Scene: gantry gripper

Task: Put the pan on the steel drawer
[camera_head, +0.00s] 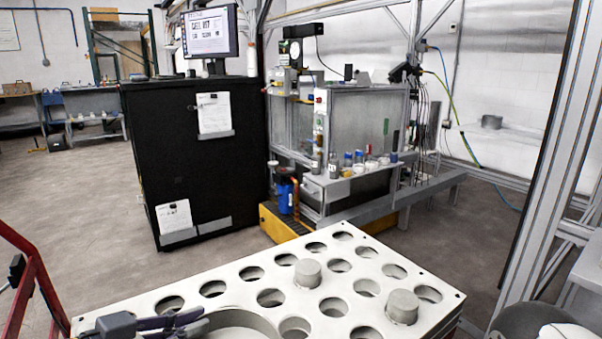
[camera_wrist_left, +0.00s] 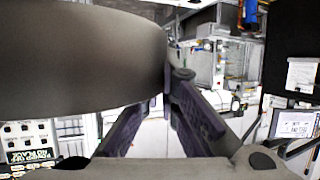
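The grey round pan (camera_head: 240,328) shows in part at the bottom of the head view, over the near side of a pale slab with round holes. In the left wrist view the pan (camera_wrist_left: 80,60) fills the upper left, very close. My left gripper (camera_head: 198,322) comes in from the left at the pan's edge. In the wrist view its dark fingers (camera_wrist_left: 168,88) converge at the pan's edge and appear shut on it; the exact contact is hidden. A steel-framed machine with a drawer-like front ledge (camera_head: 345,184) stands beyond the slab. My right gripper is not in view.
The pale holed slab (camera_head: 225,303) carries two grey cylinders (camera_head: 308,272) and (camera_head: 402,305). A black cabinet (camera_head: 175,130) with a monitor (camera_head: 210,33) stands beyond it at left. A red frame (camera_head: 35,285) is at lower left; a metal post (camera_head: 550,150) is at right.

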